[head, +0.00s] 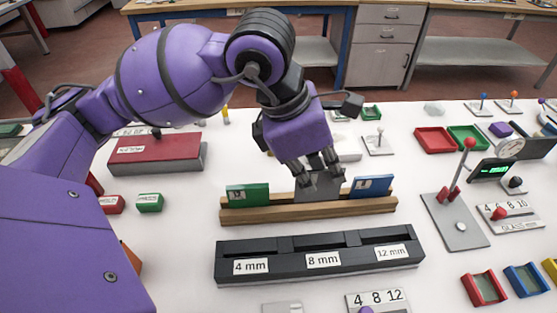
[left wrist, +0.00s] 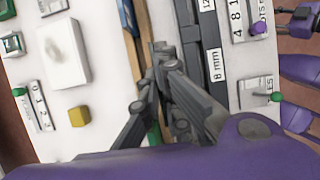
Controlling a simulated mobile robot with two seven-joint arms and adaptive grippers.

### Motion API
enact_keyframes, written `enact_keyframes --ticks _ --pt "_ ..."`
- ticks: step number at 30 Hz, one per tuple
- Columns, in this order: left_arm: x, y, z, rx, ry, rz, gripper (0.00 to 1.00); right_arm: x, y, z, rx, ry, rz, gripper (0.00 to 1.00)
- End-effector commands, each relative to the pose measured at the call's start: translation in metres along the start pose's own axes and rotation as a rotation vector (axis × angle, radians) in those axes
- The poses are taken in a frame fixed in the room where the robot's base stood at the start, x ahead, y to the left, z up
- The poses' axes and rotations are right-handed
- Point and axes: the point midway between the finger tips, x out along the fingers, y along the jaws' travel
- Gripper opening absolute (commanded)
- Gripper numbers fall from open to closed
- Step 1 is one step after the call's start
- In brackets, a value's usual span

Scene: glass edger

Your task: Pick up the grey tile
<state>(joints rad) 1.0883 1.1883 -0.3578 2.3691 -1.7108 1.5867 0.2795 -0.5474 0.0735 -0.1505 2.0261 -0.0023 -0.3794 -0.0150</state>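The grey tile (head: 319,189) stands upright in the wooden rack (head: 310,211) in the head view, between a green tile (head: 248,194) and a blue tile (head: 372,187). My left gripper (head: 318,173) reaches down from above onto its upper part. In the left wrist view the fingers (left wrist: 163,68) come together at the tips over the rack, with the thin tile between them. The fingers hide most of the tile there. The tile's lower edge is still at the rack.
A black slotted block (head: 320,253) marked 4 mm, 8 mm and 12 mm lies in front of the rack. A dark red box (head: 155,152) lies to the left. A lever plate (head: 456,222) stands to the right. Red (head: 433,140) and green (head: 467,138) trays lie behind it.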

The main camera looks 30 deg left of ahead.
Motion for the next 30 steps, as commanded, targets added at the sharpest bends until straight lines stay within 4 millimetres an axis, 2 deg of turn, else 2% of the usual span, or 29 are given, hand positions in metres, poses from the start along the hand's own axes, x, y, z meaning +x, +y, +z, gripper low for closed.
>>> enact_keyframes --ticks 2,11,12,24,27,30 --pt "-0.014 -0.01 0.008 0.009 -0.008 0.006 0.0 0.0 0.0 0.0 0.0 0.0 0.0 0.4" --pt "-0.03 -0.055 0.014 0.008 -0.007 0.003 0.0 0.0 0.0 0.001 0.0 -0.001 0.0 0.4" --pt "-0.031 -0.056 0.014 0.005 -0.003 -0.001 0.0 -0.003 0.001 -0.008 0.0 0.009 0.0 0.4" --pt "-0.04 -0.07 0.018 0.008 -0.007 0.0 0.0 -0.029 0.002 -0.056 0.018 0.071 0.001 0.4" --pt "-0.044 -0.075 0.019 0.006 -0.01 0.005 0.0 -0.036 0.003 -0.067 0.022 0.084 0.002 0.4" --pt "-0.047 -0.084 0.021 0.008 -0.01 0.008 0.0 -0.041 0.004 -0.067 0.023 0.081 0.003 0.4"
